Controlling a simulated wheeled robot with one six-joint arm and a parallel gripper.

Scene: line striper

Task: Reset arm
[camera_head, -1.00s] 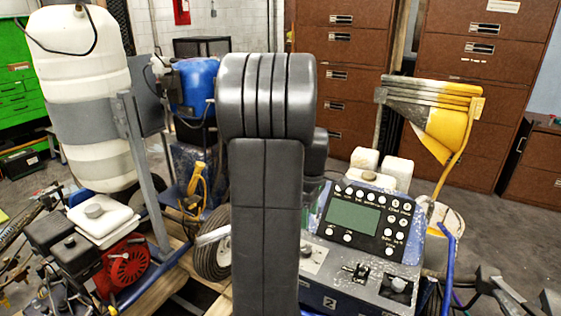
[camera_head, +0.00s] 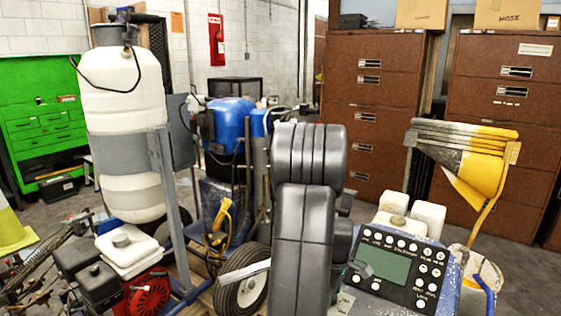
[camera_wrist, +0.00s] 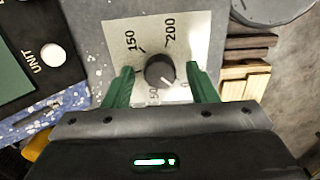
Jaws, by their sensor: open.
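My gripper (camera_wrist: 163,84) is open in the wrist view. Its two green fingers stand on either side of a dark round knob (camera_wrist: 160,70), with a gap showing on each side. The knob sits on a white dial plate (camera_wrist: 118,38) marked with 150 and 200. In the head view my dark arm rises in the middle and mostly hides the gripper. The striper's control panel (camera_head: 385,265), with a green screen and several white buttons, is to the right of the arm.
A tall white tank (camera_head: 125,105), a blue tank (camera_head: 232,118) and a red engine part (camera_head: 147,293) are at left. Brown cabinets (camera_head: 375,90) line the back. Grey floor shows at far right.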

